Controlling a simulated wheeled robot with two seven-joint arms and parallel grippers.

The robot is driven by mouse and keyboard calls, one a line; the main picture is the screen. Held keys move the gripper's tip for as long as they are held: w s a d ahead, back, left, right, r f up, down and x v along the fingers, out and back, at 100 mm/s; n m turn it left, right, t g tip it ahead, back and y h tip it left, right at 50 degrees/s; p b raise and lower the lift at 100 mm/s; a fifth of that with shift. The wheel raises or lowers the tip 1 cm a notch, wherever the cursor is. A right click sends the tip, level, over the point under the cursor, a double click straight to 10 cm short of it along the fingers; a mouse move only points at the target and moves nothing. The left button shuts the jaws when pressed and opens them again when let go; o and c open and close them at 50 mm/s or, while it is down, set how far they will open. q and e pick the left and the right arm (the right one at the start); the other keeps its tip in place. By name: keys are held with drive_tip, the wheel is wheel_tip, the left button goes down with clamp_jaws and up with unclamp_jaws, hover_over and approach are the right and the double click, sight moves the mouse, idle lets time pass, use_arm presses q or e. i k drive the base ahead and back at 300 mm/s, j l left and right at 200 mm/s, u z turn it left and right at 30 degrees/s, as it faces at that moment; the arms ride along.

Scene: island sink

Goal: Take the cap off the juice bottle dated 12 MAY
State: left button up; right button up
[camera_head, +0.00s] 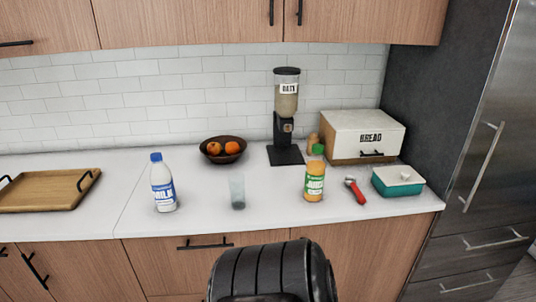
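A juice bottle (315,178) stands upright on the white counter, right of the middle. It has a green cap (318,150) on top, orange contents and a green and white label reading JUICE. The date on it is too small to read. No other juice bottle shows. Neither of my grippers is in view; a dark rounded part at the bottom middle is likely mine.
A milk bottle (162,184) and a glass (237,192) stand left of the juice. A red-handled tool (355,190), teal dish (397,181) and bread box (361,137) are right. Behind are a fruit bowl (222,157) and dispenser (286,117). A wooden tray (45,191) lies far left.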

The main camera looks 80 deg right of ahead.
sight(316, 166)
drive_tip(key=z, duration=2.45)
